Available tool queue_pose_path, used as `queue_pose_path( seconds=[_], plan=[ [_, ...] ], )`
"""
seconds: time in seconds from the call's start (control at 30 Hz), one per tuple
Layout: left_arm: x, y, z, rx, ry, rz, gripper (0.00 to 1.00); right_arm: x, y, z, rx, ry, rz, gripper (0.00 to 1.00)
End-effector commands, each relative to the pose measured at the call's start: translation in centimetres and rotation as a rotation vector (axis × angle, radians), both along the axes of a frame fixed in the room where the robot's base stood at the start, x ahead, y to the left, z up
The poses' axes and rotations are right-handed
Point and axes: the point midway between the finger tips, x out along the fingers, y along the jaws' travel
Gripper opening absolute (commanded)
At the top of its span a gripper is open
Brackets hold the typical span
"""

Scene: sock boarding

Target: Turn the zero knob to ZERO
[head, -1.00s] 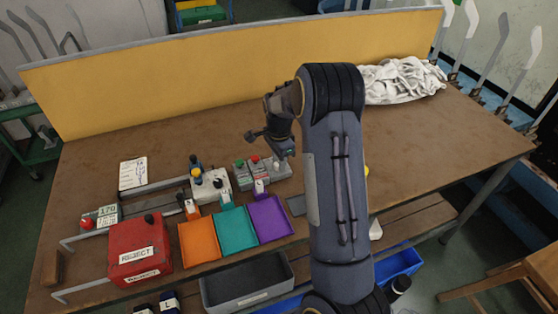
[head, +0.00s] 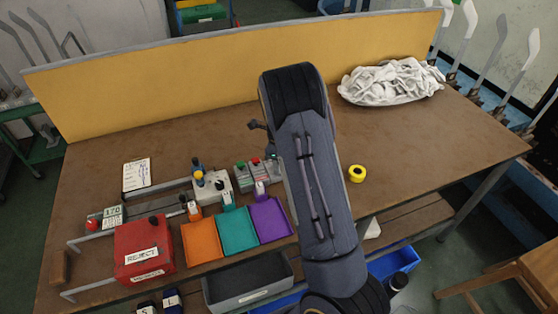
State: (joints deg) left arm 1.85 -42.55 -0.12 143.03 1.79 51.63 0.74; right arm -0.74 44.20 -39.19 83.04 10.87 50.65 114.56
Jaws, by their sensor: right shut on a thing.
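My right arm comes up from the bottom of the head view, and its dark forearm covers the middle of the table. Only a small dark part of the right gripper (head: 258,125) shows past the forearm's left edge; the fingertips are hidden. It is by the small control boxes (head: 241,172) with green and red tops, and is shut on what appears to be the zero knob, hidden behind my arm. A white device (head: 217,188) with a black knob and a yellow and blue part stands left of these boxes. My left gripper is out of view.
Orange (head: 201,240), teal (head: 238,231) and purple (head: 270,220) trays lie in front. A red REJECT box (head: 143,248) stands left, a grey bin (head: 248,283) below. A yellow roll (head: 357,173) and a white cloth pile (head: 391,82) lie right of my arm. The table's right side is mostly clear.

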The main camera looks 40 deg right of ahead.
Motion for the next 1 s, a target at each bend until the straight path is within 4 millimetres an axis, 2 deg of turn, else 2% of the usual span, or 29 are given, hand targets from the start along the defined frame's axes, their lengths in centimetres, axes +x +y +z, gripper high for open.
queue_pose_path(
  seconds=[0.3, 0.77, 0.8, 0.93, 1.0],
  plan=[
    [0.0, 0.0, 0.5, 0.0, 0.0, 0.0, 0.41, 0.11, -0.1, 0.14, -0.002, -0.004, -0.085, 0.06],
    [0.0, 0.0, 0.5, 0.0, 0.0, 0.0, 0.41, 0.11, -0.11, 0.12, -0.002, -0.005, -0.096, 0.06],
    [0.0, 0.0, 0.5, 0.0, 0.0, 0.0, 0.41, 0.12, -0.1, 0.11, -0.002, -0.005, -0.096, 0.34],
    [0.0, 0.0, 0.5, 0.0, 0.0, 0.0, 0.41, 0.08, -0.08, 0.08, -0.002, -0.003, -0.095, 0.5],
    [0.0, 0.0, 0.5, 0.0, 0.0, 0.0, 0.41, 0.06, -0.06, 0.06, -0.001, -0.003, -0.095, 0.5]
  ],
)
